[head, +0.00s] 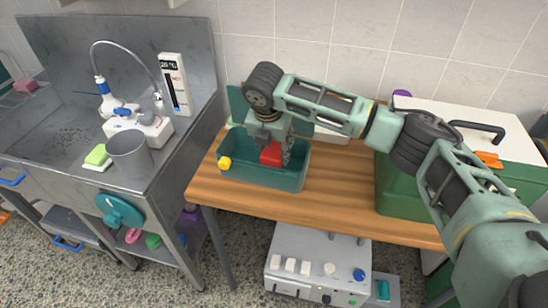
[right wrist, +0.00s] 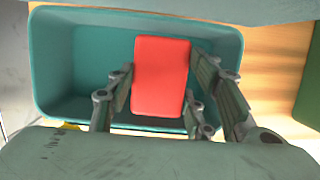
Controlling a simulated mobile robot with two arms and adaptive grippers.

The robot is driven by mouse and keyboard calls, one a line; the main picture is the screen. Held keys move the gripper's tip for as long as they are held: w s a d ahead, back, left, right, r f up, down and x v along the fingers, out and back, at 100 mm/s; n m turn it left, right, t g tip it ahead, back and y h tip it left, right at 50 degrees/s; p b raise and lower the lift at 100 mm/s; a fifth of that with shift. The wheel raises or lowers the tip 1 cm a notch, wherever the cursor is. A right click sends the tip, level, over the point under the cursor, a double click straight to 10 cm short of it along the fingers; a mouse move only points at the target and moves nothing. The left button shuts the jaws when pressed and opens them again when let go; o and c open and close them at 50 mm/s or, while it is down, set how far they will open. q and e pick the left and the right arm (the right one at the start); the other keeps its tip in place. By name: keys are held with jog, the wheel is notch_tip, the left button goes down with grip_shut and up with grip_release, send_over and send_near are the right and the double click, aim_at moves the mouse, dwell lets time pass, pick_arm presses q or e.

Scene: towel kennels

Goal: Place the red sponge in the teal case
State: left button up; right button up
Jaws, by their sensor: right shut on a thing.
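The teal case (head: 262,177) stands open on the wooden table, with its lid (head: 240,104) raised at the back. The red sponge (head: 271,154) is at the case's opening, between the fingers of my right gripper (head: 270,150). In the right wrist view the red sponge (right wrist: 162,74) is held between the two fingers of the right gripper (right wrist: 165,95), over the inside of the teal case (right wrist: 75,65). I cannot tell whether the sponge touches the case floor. My left gripper is not in view.
A yellow object (head: 225,162) is at the case's left front rim. A steel sink unit (head: 70,160) with a grey cup (head: 130,157) is at the left. Bare tabletop lies between case and cooler.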

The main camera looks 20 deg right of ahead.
jog(key=shift+f+p, duration=0.3)
jog(key=shift+f, duration=2.4)
jog(key=shift+f, duration=0.1)
jog(key=o, duration=0.8)
jog(key=b+v, duration=0.1)
jog(key=v, duration=1.1)
